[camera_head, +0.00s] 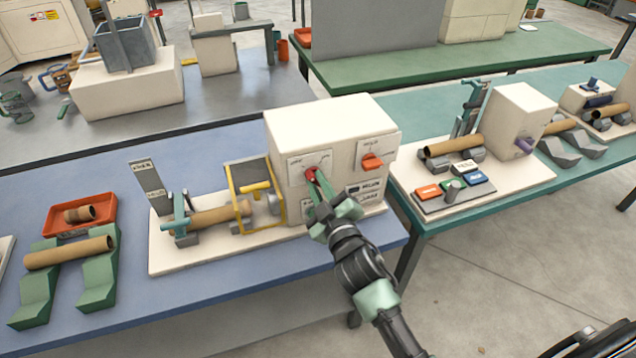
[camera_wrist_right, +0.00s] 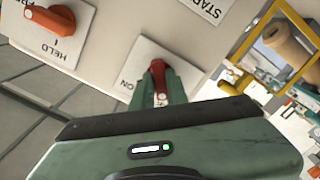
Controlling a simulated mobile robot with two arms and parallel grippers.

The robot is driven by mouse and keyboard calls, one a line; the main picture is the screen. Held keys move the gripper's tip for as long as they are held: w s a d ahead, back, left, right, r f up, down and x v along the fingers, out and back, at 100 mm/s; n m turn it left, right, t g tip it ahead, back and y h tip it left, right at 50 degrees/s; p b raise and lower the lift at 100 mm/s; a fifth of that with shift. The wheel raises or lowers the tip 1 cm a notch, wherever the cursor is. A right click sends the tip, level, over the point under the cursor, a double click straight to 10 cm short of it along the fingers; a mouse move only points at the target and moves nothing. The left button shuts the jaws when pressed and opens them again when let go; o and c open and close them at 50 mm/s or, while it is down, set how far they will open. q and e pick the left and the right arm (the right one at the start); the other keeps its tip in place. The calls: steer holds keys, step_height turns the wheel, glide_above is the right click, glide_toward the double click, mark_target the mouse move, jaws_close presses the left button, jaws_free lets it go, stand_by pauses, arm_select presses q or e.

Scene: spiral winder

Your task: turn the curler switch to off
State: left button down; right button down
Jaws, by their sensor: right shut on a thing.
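The white winder machine (camera_head: 320,125) stands on the blue table. Its front has a plate (camera_head: 296,166) with a red switch knob (camera_head: 311,172). My right gripper (camera_head: 314,184) reaches up to this plate, its fingers shut on the red knob. In the right wrist view the red knob (camera_wrist_right: 158,70) shows between the green fingers (camera_wrist_right: 160,90), which hide its lower part. The word ON is readable on the plate to its left; the rest of the lettering is hidden or too small. My left gripper is not in view.
An orange knob (camera_head: 372,162) sits on another plate to the right; its HELD label shows in the right wrist view. A yellow frame (camera_head: 236,196) and a cardboard tube (camera_head: 222,215) are left of the machine. A second station (camera_head: 515,120) stands at right.

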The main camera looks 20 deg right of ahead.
stand_by(0.4)
steer(key=c, duration=1.4)
jaws_free()
steer(key=s+b, duration=0.2)
steer(key=s, duration=0.5)
steer(key=shift+s+d, duration=0.15)
steer(key=shift+s, duration=0.2)
